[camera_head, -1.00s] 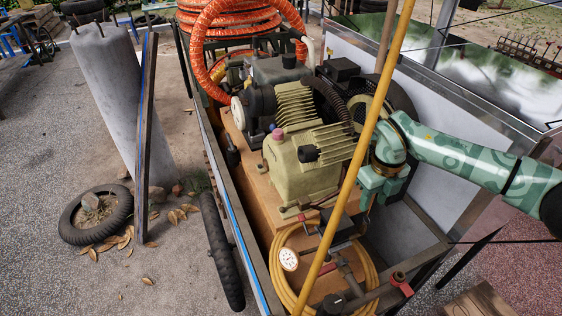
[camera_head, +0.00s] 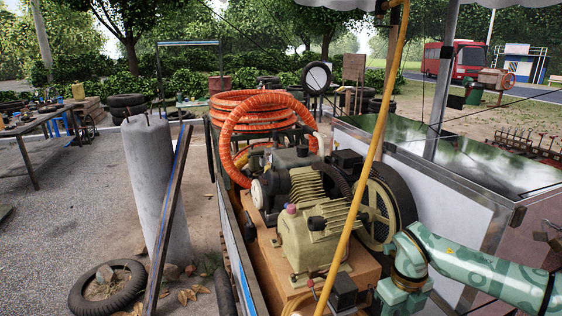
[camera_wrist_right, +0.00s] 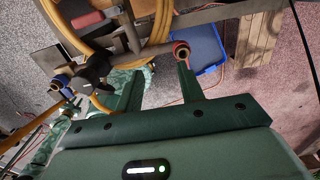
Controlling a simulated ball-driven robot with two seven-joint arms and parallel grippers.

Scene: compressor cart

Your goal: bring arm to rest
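My right arm (camera_head: 470,268) comes in from the right in the head view, bent at the wrist beside the compressor's flywheel (camera_head: 379,212). My right gripper points down; its fingertips are cut off by the bottom edge there. In the right wrist view my right gripper (camera_wrist_right: 158,76) shows two dark green fingers spread apart, with nothing clearly held between them. A red-ended valve handle (camera_wrist_right: 181,49) appears just beyond one fingertip; I cannot tell whether they touch. My left gripper cannot be made out in either view.
The compressor (camera_head: 312,240) sits in the cart, with coiled orange hose (camera_head: 262,107) behind. A yellow pole (camera_head: 362,185) slants across in front. Yellow hose (camera_wrist_right: 153,36) and pipes lie near the right fingers.

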